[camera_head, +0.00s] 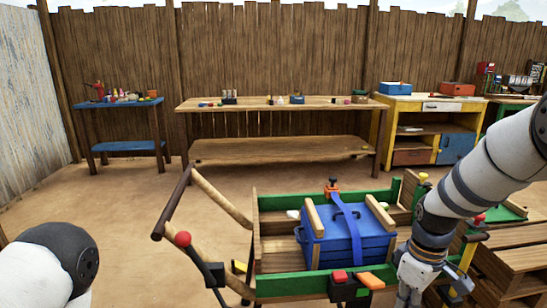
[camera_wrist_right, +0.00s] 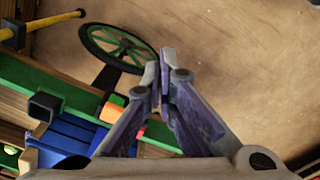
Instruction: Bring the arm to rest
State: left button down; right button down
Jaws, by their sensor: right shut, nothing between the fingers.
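My right arm (camera_head: 465,195) comes in from the right and reaches down to the near right side of a wooden cart with green rails (camera_head: 300,285). My right gripper (camera_head: 403,298) is low at the picture's bottom edge, in front of the cart. In the right wrist view my right gripper (camera_wrist_right: 160,68) has its fingertips together, with nothing between them, over the cart's outer side and the dirt ground. Of my left arm only a rounded link (camera_head: 60,262) shows at the lower left; its gripper is out of view.
A blue box (camera_head: 345,238) with a blue strap sits in the cart. Black-and-red and orange fittings (camera_head: 350,280) stick up from the near rail. A green-spoked wheel (camera_wrist_right: 118,45) shows beside it. Wooden pallets (camera_head: 515,265) stand at right. Dirt ground is clear at left.

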jog(key=s+a+f+m+g, duration=0.1)
jog(key=s+a+f+m, duration=0.15)
jog(key=s+f, duration=1.05)
jog(key=s+a+f+m, duration=0.1)
jog(key=s+m, duration=0.1)
jog(key=s, duration=0.9)
jog(key=s+a+f+m, duration=0.1)
jog(key=s+m, duration=0.1)
jog(key=s, duration=1)
jog(key=shift+s+a+f+m+g, duration=0.3)
jog(key=shift+f+m+g, duration=0.05)
jog(key=shift+g, duration=0.05)
